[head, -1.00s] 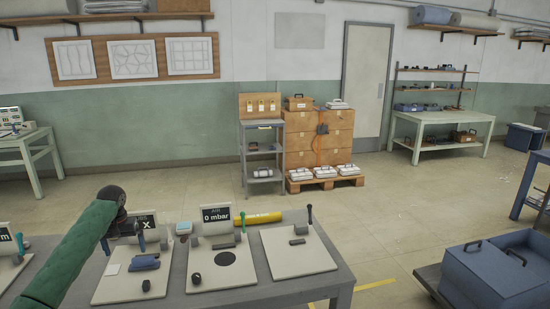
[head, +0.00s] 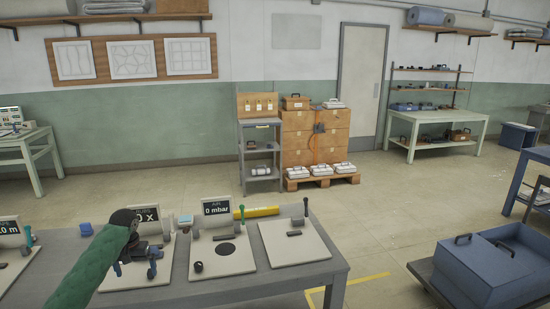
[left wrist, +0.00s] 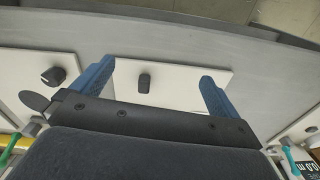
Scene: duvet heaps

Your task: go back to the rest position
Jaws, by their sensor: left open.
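My left gripper (head: 135,270) is open above the front of the pale board (head: 165,285) with the X display (head: 148,217). In the left wrist view its two blue fingers (left wrist: 155,85) stand wide apart with nothing gripped. A dark knob (left wrist: 144,82) on the pale board shows between them, below. The green sleeve of my left arm comes in from the lower left and covers part of the bench. My right gripper is in neither view.
The grey bench (head: 300,275) carries several pale boards and a 0 mbar display (head: 217,212). A yellow roll (head: 256,211) lies behind them. A blue case (head: 480,270) stands at the lower right. The floor (head: 380,225) beyond the bench is clear.

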